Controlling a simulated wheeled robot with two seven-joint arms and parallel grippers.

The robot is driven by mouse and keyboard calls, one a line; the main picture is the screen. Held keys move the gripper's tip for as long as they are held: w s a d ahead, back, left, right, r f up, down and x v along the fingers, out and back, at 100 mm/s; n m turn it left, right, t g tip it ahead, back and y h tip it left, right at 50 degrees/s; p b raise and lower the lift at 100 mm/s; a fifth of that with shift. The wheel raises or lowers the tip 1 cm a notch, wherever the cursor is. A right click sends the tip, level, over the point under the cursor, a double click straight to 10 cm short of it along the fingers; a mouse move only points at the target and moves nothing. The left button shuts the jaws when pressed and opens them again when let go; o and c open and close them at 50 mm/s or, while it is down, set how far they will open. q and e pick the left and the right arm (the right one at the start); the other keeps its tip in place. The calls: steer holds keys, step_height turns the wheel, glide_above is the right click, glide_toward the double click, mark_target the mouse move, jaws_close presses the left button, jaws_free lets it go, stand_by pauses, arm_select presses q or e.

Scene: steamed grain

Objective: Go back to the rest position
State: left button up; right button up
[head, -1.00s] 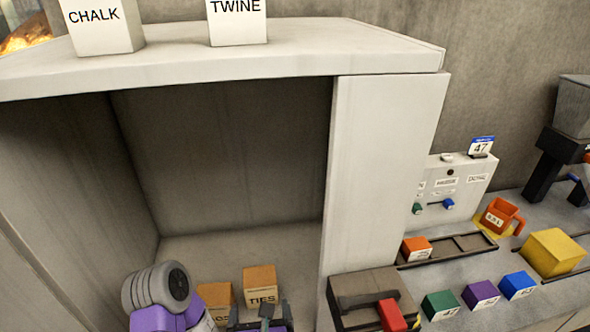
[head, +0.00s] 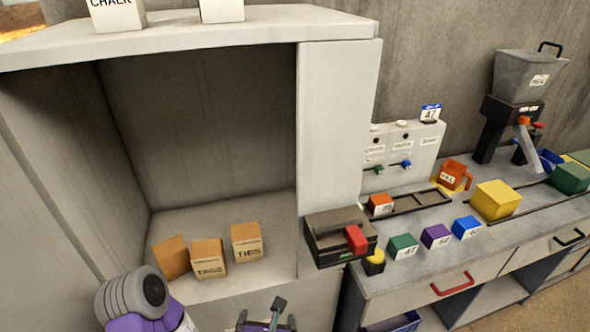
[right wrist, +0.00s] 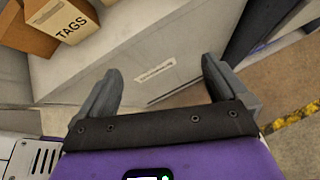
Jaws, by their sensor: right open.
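My right gripper (head: 266,322) shows at the bottom middle of the head view, below the front edge of the cabinet shelf. In the right wrist view my right gripper (right wrist: 163,85) has its fingers apart with nothing between them. Three orange-brown boxes stand on the shelf: a TAGS box (head: 208,259), a TIES box (head: 246,243) and one at the left (head: 171,257) whose label is hidden. The TAGS box also shows at the upper left of the right wrist view (right wrist: 62,20). My left gripper is not in view.
The open cabinet (head: 338,150) has a CHALK box (head: 117,14) on top. To its right are a dark device with a red part (head: 340,237), small coloured blocks, an orange mug (head: 453,175), a yellow block (head: 496,200) and a grey hopper (head: 527,77). A red drawer handle (head: 453,284) sticks out in front.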

steer(key=s+d+f+n+g+y, duration=0.1)
steer(key=s+d+f+n+g, duration=0.2)
steer(key=f+n, duration=0.6)
steer(key=s+d+f+n+g+y, duration=0.1)
steer(key=s+d+f+n+g, duration=0.2)
steer(key=d+f+n, duration=0.4)
steer(key=s+d+f+n+g+y, duration=0.1)
steer(key=s+d+f+n+g, duration=0.2)
steer(key=f+n, duration=0.9)
steer(key=s+d+n, duration=0.1)
steer(key=d+n, duration=0.1)
steer(key=n, duration=0.5)
steer(key=shift+s+d+n+g+y, duration=0.2)
steer(key=shift+d+n+g+y, duration=0.05)
steer(key=shift+n+g+y, duration=0.05)
steer(key=shift+d+f+m, duration=0.25)
steer(key=shift+f+m, duration=0.05)
steer(key=shift+m, duration=0.3)
steer(key=shift+c, duration=0.2)
